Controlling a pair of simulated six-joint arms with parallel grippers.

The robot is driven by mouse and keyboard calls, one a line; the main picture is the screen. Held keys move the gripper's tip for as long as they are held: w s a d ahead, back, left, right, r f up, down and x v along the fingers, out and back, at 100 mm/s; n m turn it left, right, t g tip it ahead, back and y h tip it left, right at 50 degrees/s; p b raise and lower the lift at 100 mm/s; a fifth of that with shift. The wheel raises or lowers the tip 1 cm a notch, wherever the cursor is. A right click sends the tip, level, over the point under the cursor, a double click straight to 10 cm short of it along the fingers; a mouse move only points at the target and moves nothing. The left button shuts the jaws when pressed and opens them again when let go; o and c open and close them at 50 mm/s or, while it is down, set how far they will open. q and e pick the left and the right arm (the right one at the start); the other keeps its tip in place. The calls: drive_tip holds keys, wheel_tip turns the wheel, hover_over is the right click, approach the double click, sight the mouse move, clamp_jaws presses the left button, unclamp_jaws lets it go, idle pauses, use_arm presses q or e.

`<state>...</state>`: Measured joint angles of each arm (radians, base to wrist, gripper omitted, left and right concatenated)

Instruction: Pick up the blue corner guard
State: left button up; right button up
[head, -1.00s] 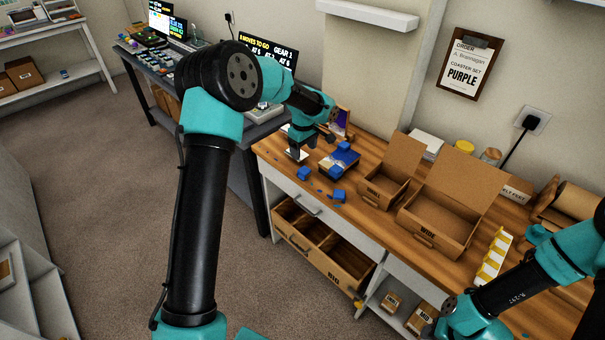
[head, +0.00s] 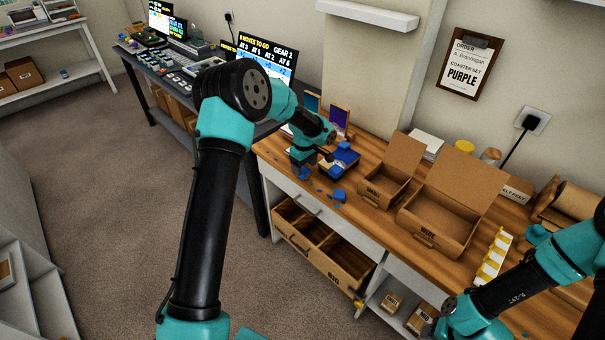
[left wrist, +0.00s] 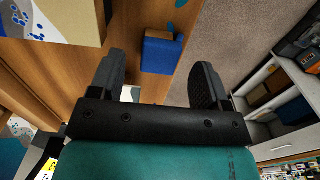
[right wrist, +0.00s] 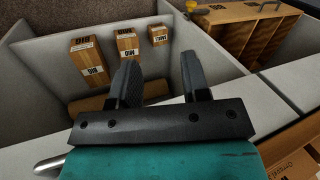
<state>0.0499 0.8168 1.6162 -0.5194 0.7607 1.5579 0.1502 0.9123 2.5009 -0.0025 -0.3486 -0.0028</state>
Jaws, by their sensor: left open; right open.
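A small blue corner guard (head: 304,173) lies near the left front edge of the wooden bench, beside the lower end of my left gripper (head: 300,166). In the left wrist view a blue corner guard (left wrist: 160,52) with a tan side lies ahead of the open, empty left gripper (left wrist: 160,85), between the lines of its two fingers and apart from them. Another blue piece (head: 340,195) lies to the right in the head view. My right gripper (right wrist: 160,82) is open and empty above a grey compartment.
A box with a blue and white top (left wrist: 50,20) stands close to the left gripper. Open cardboard boxes (head: 440,218) stand further right on the bench. An open drawer (head: 325,250) juts from its front. Small labelled cartons (right wrist: 90,58) lie below the right gripper.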

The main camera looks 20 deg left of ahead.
use_arm(q)
drive_tip(key=shift+f, duration=1.3)
drive_tip(key=shift+c, duration=0.4)
drive_tip(key=c, duration=0.9)
